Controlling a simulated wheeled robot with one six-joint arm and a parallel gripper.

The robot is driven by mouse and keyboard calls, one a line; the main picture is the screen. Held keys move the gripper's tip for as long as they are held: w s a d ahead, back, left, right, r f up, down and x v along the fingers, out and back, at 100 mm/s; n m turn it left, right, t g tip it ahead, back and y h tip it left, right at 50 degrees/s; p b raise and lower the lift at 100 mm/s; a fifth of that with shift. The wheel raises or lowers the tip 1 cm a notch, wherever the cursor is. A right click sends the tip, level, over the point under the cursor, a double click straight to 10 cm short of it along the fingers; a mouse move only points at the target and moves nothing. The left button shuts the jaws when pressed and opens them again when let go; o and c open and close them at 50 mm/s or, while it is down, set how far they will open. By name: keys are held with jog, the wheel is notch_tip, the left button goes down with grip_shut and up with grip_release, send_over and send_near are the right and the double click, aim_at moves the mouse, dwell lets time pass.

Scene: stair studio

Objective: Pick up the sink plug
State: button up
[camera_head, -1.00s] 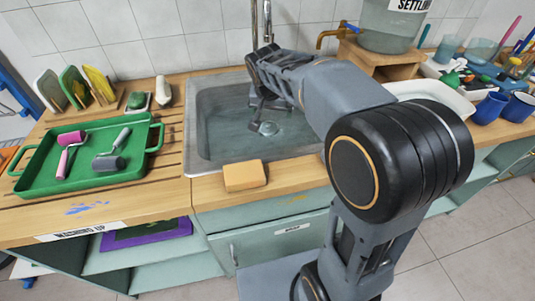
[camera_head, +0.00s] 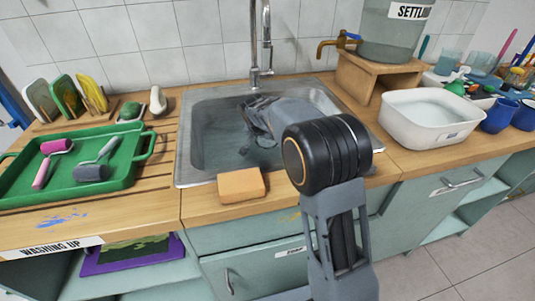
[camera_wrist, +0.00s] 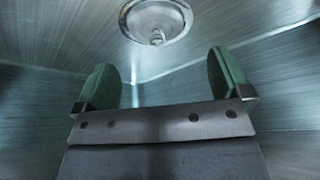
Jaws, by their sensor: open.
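The sink plug (camera_wrist: 156,20) shows in the wrist view as a round metal piece with a small knob. In the head view my gripper and arm hide the plug.
A tall tap (camera_head: 254,50) stands behind the sink. A green tray (camera_head: 122,172) with paint rollers is at left. A white basin (camera_head: 400,125) and a wooden stand (camera_head: 350,75) are at right.

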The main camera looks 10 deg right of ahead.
aim_at(267, 148)
jog(key=shift+b+x, duration=0.6)
jog(key=shift+x, duration=2.1)
jog(key=shift+s+d, duration=0.1)
jog(key=shift+d, duration=0.05)
jog(key=c, duration=1)
jog(key=shift+o, duration=0.2)
